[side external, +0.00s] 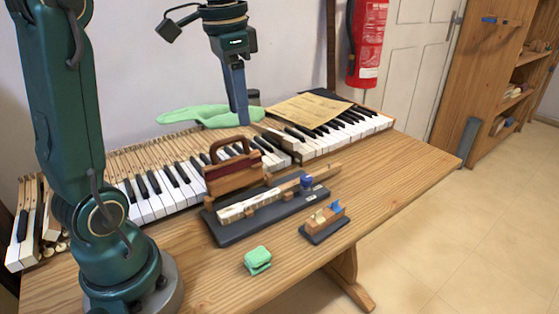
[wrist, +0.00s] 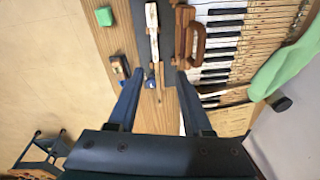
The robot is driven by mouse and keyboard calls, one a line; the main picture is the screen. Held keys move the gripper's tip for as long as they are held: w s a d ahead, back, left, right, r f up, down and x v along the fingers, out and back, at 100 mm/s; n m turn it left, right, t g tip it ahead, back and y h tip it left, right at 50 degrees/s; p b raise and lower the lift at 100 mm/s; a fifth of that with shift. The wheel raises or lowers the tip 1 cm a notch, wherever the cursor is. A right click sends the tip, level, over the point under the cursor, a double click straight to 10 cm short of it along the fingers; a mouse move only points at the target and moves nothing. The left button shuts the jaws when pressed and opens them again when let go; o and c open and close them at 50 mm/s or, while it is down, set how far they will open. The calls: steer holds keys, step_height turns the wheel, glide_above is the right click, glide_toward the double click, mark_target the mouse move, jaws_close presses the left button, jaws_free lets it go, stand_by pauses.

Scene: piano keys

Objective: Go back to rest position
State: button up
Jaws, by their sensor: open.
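My gripper (side external: 240,121) hangs pointing down above the piano keyboard, in the upper middle of the side view. In the wrist view my gripper (wrist: 158,74) shows two dark fingers spread well apart, with nothing held between them. Below it are the piano keys (side external: 155,204), set in a long row across the table. A dark tray (side external: 228,233) in front of the keys holds a single wooden key piece (side external: 250,205). A wooden block with a brown handle (side external: 232,172) stands at the tray's back left; it also shows in the wrist view (wrist: 191,40).
A small wooden block with a blue part (side external: 325,218) and a green sponge-like block (side external: 257,260) sit on the table (side external: 380,185). A green cloth (side external: 205,114) and a paper sheet (side external: 308,109) lie at the back. The table's right side is clear. A fire extinguisher (side external: 369,45) hangs behind.

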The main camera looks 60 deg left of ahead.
steer(key=s+d+f+n+t, duration=0.2)
steer(key=s+d+f+t, duration=0.2)
steer(key=s+d+f, duration=0.3)
steer(key=s+d, duration=0.2)
steer(key=d, duration=0.1)
steer(key=shift+d+f+h, duration=0.15)
steer(key=shift+d+h, duration=0.15)
steer(key=shift+d, duration=0.1)
